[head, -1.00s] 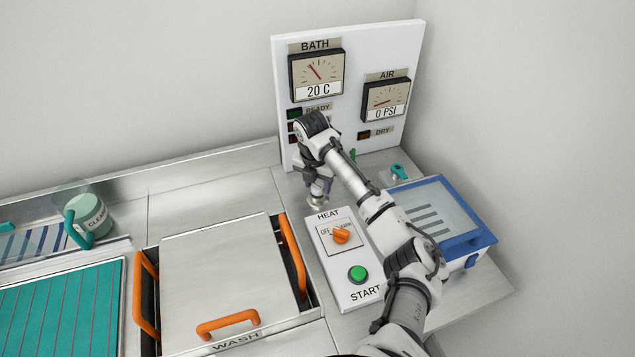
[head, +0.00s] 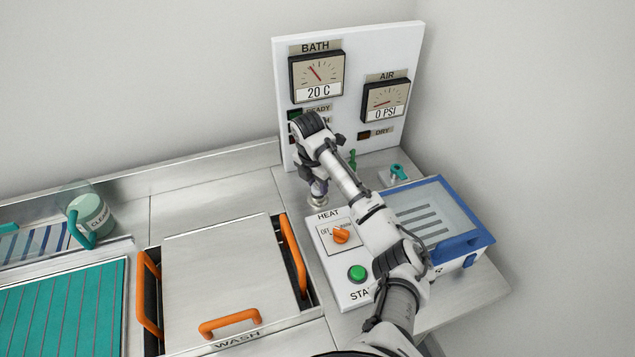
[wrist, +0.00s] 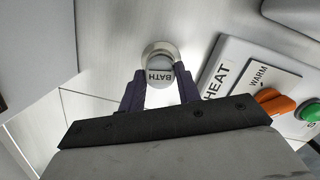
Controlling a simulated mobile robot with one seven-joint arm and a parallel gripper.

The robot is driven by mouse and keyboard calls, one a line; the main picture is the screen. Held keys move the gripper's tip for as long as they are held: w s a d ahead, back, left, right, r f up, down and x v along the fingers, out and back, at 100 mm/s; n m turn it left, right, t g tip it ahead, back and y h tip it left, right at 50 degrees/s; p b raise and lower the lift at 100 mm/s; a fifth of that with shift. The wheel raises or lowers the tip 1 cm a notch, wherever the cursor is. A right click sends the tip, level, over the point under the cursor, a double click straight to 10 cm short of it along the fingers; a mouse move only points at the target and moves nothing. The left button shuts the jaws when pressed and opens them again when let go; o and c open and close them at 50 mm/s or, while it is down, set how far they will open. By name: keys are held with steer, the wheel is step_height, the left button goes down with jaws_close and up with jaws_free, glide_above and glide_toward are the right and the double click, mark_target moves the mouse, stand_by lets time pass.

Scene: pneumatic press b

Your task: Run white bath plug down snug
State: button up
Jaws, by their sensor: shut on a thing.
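The white bath plug (wrist: 160,77), labelled BATH, sits between the two dark fingers of my gripper (wrist: 160,92). The fingers are shut on it from both sides. A round metal fitting (wrist: 160,53) shows at the plug in the wrist view; whether the plug is fully seated there I cannot tell. In the head view my gripper (head: 319,188) points down over the metal fitting (head: 317,203), just behind the HEAT panel. The plug itself is mostly hidden by the gripper there.
The HEAT panel (head: 325,222), with an orange knob (head: 341,236) and green START button (head: 357,273), lies close by. Behind stands the gauge board (head: 350,75). The orange-handled WASH lid (head: 220,265) is left; a blue-framed box (head: 482,240) is right.

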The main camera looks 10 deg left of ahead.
steer(key=shift+m, duration=0.9)
steer(key=shift+m, duration=0.8)
steer(key=shift+a+m+g+h, duration=0.1)
steer(key=shift+m+g+h, duration=0.2)
steer(key=shift+m, duration=0.7)
steer(key=shift+m, duration=0.8)
